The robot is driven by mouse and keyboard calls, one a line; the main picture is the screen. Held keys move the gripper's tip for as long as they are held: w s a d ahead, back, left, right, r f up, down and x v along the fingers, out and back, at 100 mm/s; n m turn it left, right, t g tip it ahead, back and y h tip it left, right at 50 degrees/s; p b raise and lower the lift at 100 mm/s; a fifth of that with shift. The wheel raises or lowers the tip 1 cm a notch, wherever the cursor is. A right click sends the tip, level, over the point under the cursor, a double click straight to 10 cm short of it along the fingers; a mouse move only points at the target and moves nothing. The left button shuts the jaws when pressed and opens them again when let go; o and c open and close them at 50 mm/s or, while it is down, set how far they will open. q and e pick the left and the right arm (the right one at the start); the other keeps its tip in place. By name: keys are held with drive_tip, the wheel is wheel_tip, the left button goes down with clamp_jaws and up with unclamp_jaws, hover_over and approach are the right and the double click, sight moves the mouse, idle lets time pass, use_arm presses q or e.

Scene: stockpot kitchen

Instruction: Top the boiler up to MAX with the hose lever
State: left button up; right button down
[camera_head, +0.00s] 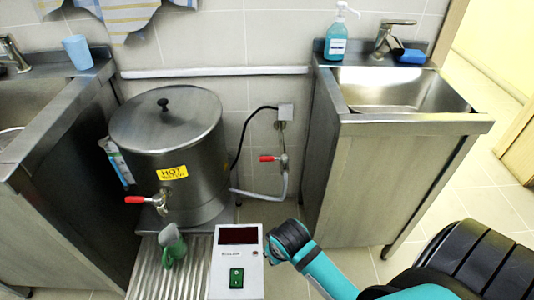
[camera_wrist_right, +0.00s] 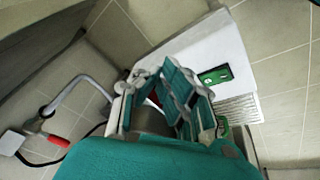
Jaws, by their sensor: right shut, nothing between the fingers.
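The steel boiler (camera_head: 168,130) stands between the two sinks, its lid on and a yellow HOT label on its front. A red-handled tap (camera_head: 150,199) is low on its front. The red hose lever (camera_head: 268,158) sits on the wall pipe to the right of the boiler, with a pale hose (camera_head: 262,194) running to the boiler's base. The lever also shows in the right wrist view (camera_wrist_right: 56,140). My right gripper (camera_wrist_right: 172,80) is shut and empty beside the white control box (camera_head: 237,258), apart from the lever. No level mark is readable. My left gripper is out of view.
A green jug (camera_head: 172,245) stands on the ribbed tray (camera_head: 185,280) below the tap. The box has a dark display and a green switch (camera_head: 236,278). The right sink cabinet (camera_head: 385,185) bounds the space beside the lever. Tiled floor shows between boiler and cabinet.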

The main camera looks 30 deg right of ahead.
drive_tip(key=w+d+r+m+h, duration=0.15)
drive_tip(key=w+d, duration=0.45)
drive_tip(key=w, duration=0.6)
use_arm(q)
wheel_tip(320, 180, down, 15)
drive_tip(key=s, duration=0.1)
use_arm(e)
wheel_tip(320, 180, up, 14)
drive_tip(key=r+m, duration=0.1)
drive_tip(key=m, duration=0.5)
hover_over(273, 160)
drive_tip(key=w, duration=0.5)
use_arm(q)
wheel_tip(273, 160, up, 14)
drive_tip(key=b, duration=0.4)
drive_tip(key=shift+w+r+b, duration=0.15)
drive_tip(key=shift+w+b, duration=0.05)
drive_tip(key=shift+b, duration=0.15)
use_arm(e)
wheel_tip(273, 160, down, 10)
drive_tip(key=shift+s+f, duration=0.25)
drive_tip(key=shift+s, duration=0.15)
drive_tip(key=shift+d, duration=0.1)
